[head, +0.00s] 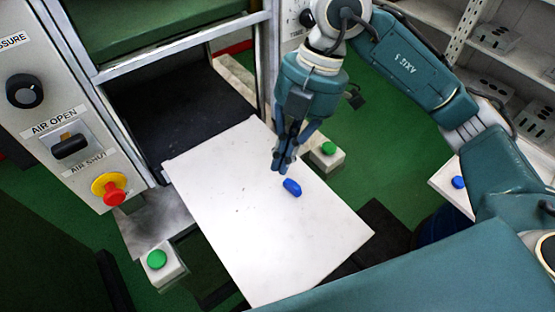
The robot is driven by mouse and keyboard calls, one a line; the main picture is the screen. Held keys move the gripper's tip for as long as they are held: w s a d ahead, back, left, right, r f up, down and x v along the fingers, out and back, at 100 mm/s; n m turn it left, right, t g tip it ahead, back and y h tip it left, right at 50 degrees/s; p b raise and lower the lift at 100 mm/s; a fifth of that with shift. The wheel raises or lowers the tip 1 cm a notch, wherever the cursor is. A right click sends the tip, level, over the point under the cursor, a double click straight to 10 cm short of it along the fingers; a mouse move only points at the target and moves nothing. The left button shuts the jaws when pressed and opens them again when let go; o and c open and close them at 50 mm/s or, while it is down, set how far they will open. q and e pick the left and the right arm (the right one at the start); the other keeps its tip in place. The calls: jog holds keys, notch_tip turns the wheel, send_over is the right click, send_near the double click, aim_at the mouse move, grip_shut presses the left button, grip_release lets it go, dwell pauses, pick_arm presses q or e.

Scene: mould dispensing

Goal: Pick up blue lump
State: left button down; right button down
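A small blue lump (292,187) lies on the white board (250,255), near the board's right edge. My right gripper (284,166) points down just behind the lump and appears a little above the board. Its fingers look close together, but I cannot tell whether they are fully shut, and no object shows between them. The lump appears apart from the fingertips. My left gripper is not in view.
A machine panel with a red button (112,191) and a black knob (24,91) stands at the left. Green buttons (157,259) (328,148) flank the board. Another blue piece (458,182) sits on a white surface at right. Shelves hold grey moulds (497,38).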

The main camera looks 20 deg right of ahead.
aim_at(292, 187)
jog(key=f, duration=0.1)
jog(key=s+a+f+p, duration=0.1)
jog(key=s+f, duration=0.1)
jog(key=f, duration=0.1)
jog(key=shift+s+a+p, duration=0.15)
jog(key=shift+a+p, duration=0.15)
jog(key=x, duration=0.1)
jog(key=p+x, duration=0.1)
jog(key=x, duration=0.3)
jog(key=shift+w+f, duration=0.3)
jog(key=shift+w, duration=0.05)
jog(key=d+p, duration=0.1)
jog(key=w+d+p, duration=0.1)
jog(key=shift+d+r, duration=0.25)
jog(key=shift+w+d+f, duration=0.1)
jog(key=shift+w+d, duration=0.05)
jog(key=shift+d, duration=0.55)
jog(key=shift+w, duration=0.1)
jog(key=shift+a, duration=0.1)
